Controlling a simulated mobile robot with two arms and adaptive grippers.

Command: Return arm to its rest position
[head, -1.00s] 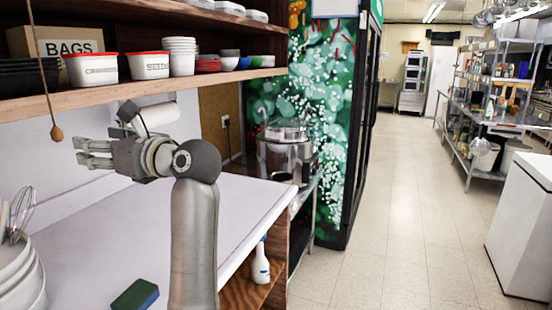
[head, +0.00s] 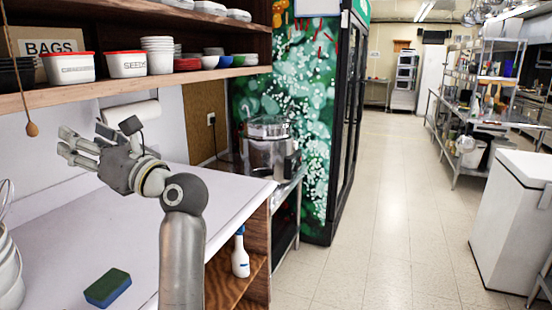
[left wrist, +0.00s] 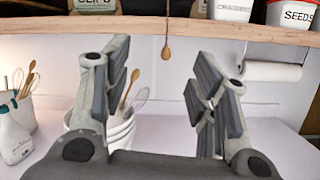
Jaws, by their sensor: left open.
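My left gripper (head: 82,146) is raised above the white counter (head: 60,235), pointing left, just below the wooden shelf (head: 130,92). In the left wrist view the same gripper (left wrist: 160,90) shows its two fingers wide apart with nothing between them. Behind the fingers are the shelf edge and the white wall. My left arm rises from the bottom of the head view, in front of the counter's right part. My right gripper is in neither view.
White buckets with utensils (head: 10,270) stand at the counter's left. A green and blue sponge (head: 107,288) lies on the counter. A paper towel roll (head: 131,112) hangs under the shelf. A wooden pull knob (head: 32,129) hangs on a cord.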

